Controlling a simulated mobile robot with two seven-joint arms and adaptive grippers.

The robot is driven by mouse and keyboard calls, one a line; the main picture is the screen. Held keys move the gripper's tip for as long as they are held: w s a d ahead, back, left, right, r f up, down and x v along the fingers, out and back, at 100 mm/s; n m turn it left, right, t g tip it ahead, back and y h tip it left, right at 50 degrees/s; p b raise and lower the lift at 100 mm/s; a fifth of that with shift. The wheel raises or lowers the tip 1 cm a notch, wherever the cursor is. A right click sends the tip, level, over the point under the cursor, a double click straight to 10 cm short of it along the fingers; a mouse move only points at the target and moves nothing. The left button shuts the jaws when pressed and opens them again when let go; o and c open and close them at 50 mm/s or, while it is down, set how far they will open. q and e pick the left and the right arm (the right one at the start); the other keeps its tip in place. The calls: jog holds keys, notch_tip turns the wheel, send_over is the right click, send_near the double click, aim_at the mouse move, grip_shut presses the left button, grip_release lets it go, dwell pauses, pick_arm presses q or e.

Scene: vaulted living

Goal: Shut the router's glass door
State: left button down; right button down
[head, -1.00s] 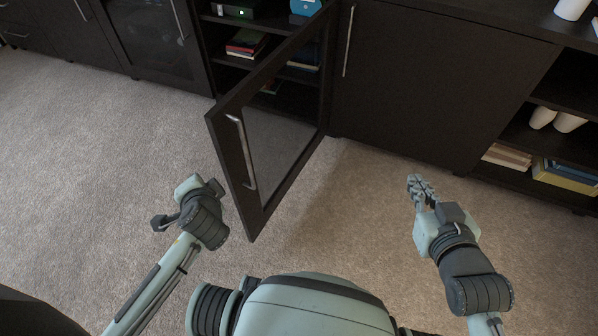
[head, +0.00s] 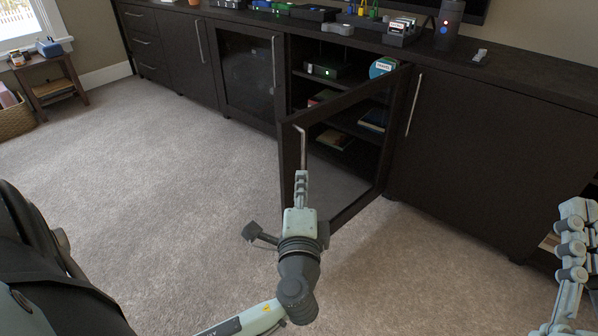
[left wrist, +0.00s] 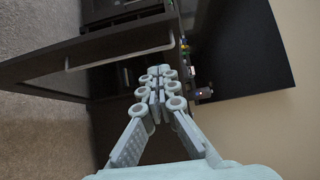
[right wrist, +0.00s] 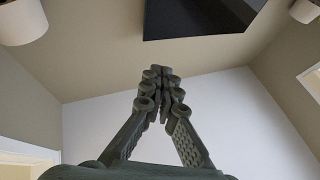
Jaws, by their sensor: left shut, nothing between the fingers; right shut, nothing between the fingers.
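The router's glass door (head: 289,160), dark-framed with a glass pane, stands swung open from the cabinet, hinged at its right side. Its silver bar handle (head: 302,146) is on the free edge side; the handle also shows in the left wrist view (left wrist: 120,54). The router (head: 328,71), a black box with a green light, sits on the upper shelf behind the door. My left gripper (head: 301,178) is shut and empty, in front of the door near the handle's lower end; contact cannot be told. My right gripper (head: 577,215) is shut and empty at the right edge, away from the door.
A closed glass door (head: 246,72) is left of the open bay, and a closed solid door (head: 470,150) is right of it. Small devices and a dark speaker (head: 449,24) stand on the cabinet top. Carpet (head: 160,170) is clear on the left.

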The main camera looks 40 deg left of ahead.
pick_arm(q)
send_near(291, 138)
jog(key=w, duration=0.1)
jog(key=w+d, duration=0.1)
jog(key=w, duration=0.1)
jog(key=shift+w+r, duration=0.2)
jog(key=shift+w, duration=0.1)
jog(key=a, duration=0.1)
jog(key=w+a, duration=0.1)
jog(key=a, duration=0.1)
jog(key=shift+a+f, duration=0.1)
jog(key=shift+a, duration=0.45)
